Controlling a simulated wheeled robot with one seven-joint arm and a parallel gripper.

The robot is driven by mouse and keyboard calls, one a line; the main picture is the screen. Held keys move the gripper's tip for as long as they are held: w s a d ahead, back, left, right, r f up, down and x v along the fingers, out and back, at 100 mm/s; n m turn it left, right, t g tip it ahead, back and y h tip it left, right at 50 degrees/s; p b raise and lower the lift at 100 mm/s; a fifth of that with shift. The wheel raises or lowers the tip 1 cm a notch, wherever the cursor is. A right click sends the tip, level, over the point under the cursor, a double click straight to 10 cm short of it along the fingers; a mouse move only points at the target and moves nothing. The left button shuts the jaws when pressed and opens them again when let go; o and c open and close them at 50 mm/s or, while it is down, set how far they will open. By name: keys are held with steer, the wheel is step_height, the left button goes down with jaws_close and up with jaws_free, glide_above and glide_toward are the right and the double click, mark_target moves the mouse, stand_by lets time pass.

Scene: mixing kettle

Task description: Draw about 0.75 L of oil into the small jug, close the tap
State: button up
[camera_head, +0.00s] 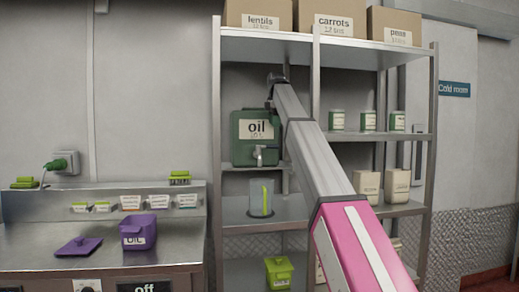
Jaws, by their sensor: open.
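A green oil drum (245,152) with a white "oil" label stands on the middle shelf of the rack. Its grey tap (262,150) sticks out low on the front; I cannot tell how its lever is set. A clear grey jug (254,203) with a bright green upright strip stands upright on the shelf below, under the tap. Its oil level cannot be made out. My gripper (271,96) is small and dark at the far end of my arm, by the drum's upper right edge. It is open and appears empty; its fingers are hard to see.
My arm crosses the rack's middle and hides part of the shelves. Green-labelled cans (368,121) and beige containers (397,184) stand at right. A lime tub (279,272) sits low. A purple "OIL" tub (133,240) and purple lid (79,246) are on the left counter.

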steer(key=shift+w+a+f, duration=0.1)
steer(key=shift+w+f, duration=0.35)
steer(key=shift+f, duration=1.15)
steer(key=shift+w+a+f, duration=0.1)
steer(key=shift+w+f, duration=0.3)
steer(key=shift+f, duration=1.25)
steer(key=shift+w+a+f, duration=0.1)
steer(key=shift+w+f, duration=0.35)
steer(key=shift+f, duration=1.15)
steer(key=shift+f, duration=0.15)
jaws_close()
